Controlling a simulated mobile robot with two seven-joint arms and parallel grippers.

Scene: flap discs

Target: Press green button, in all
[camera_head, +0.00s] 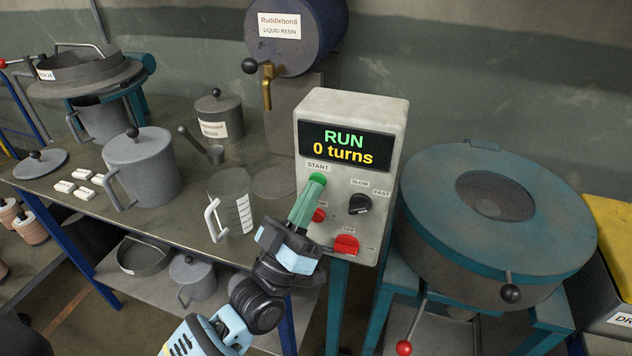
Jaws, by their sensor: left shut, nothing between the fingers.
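The green START button (317,179) sits on the front of a light grey control box (397,137), below its display. The display (345,146) reads "RUN" in green and "0 turns" in yellow. My left gripper (314,186) is shut and empty. Its fingertips are at the green button and cover part of it; they look to be touching it, but the exact contact is hidden. The box also has a red button (320,215) partly behind my gripper, a black SLOW/FAST knob (359,204) and a red OFF/ON switch (346,245). My right gripper is not in view.
A round teal-lidded machine (430,215) with a red-knobbed lever stands right of the box. A resin drum (300,50) with a brass tap is behind. A clear measuring jug (232,200) and a grey lidded pot (142,170) stand on the bench to the left.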

